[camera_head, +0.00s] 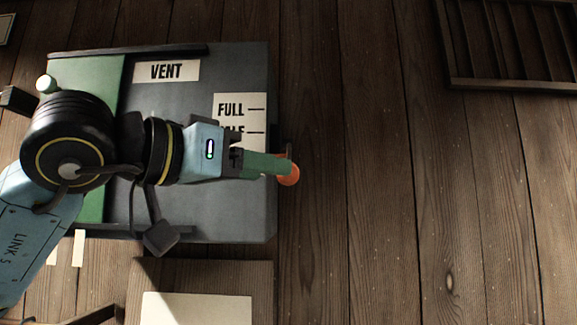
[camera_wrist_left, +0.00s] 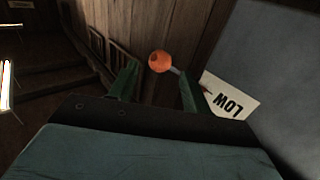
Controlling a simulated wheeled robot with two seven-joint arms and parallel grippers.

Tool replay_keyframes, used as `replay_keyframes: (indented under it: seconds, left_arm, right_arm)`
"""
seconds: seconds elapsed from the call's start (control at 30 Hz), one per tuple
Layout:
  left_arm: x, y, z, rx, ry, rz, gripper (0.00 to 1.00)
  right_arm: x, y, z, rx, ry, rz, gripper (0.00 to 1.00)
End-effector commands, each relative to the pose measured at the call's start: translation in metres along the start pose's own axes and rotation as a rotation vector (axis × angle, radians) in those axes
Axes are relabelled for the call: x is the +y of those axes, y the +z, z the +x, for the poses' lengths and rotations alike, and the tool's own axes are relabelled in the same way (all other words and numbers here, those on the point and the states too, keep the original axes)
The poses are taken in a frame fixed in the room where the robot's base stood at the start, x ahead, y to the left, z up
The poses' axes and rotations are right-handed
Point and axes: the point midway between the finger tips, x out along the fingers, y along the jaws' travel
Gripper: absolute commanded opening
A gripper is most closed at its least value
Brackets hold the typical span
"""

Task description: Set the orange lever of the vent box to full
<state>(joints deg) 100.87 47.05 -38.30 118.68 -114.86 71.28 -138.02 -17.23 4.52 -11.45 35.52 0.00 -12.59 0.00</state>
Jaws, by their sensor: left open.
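The vent box (camera_head: 200,95) is a grey box with a green left part and a VENT sign. Its scale (camera_head: 240,104) reads FULL at the top, with a partly covered mark below. The orange lever knob (camera_head: 289,174) sticks out past the box's right side, below those marks. In the wrist view the knob (camera_wrist_left: 159,62) sits on a short grey stem beside the LOW label (camera_wrist_left: 229,101). My left gripper (camera_head: 275,165) is open, its green fingers reaching to the knob. In the wrist view the knob shows between the fingertips (camera_wrist_left: 158,76); contact is unclear. My right gripper is not in view.
A wooden plank wall (camera_head: 400,200) lies right of the box and is clear there. A dark slatted frame (camera_head: 515,82) is at the upper right. A wooden board with a pale sheet (camera_head: 197,308) is below the box. My left arm covers part of the box front.

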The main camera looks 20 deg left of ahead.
Motion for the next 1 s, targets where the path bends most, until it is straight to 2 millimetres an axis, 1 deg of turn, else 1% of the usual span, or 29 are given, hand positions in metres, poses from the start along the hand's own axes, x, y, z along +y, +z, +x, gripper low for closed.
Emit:
replay_keyframes:
  seconds: [0.03, 0.1, 0.2, 0.3, 0.47, 0.7, 0.77, 1.0]
  left_arm:
    - [0.001, -0.001, 0.011, -0.005, 0.003, -0.002, 0.49]
    - [0.001, -0.001, 0.024, -0.003, 0.003, -0.002, 0.49]
    - [0.000, -0.001, 0.039, -0.004, 0.002, -0.002, 0.49]
    - [0.001, -0.001, 0.049, -0.002, 0.003, -0.002, 0.49]
    - [0.000, 0.000, 0.057, -0.001, 0.001, -0.001, 0.49]
    - [0.000, 0.001, 0.057, -0.001, 0.001, -0.001, 0.49]
    - [0.000, 0.001, 0.057, -0.001, 0.001, -0.001, 0.42]
    - [0.000, 0.001, 0.057, 0.000, 0.001, -0.001, 0.11]
  right_arm:
    - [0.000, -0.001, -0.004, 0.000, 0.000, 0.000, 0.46]
    - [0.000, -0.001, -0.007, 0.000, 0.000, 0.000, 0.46]
    - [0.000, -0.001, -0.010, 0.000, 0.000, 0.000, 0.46]
    - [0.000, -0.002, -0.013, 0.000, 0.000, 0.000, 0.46]
    - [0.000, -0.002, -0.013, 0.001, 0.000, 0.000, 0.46]
    - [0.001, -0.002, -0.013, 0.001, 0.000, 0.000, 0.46]
    - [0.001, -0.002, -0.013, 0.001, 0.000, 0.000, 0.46]
    - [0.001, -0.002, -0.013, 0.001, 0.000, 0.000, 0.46]
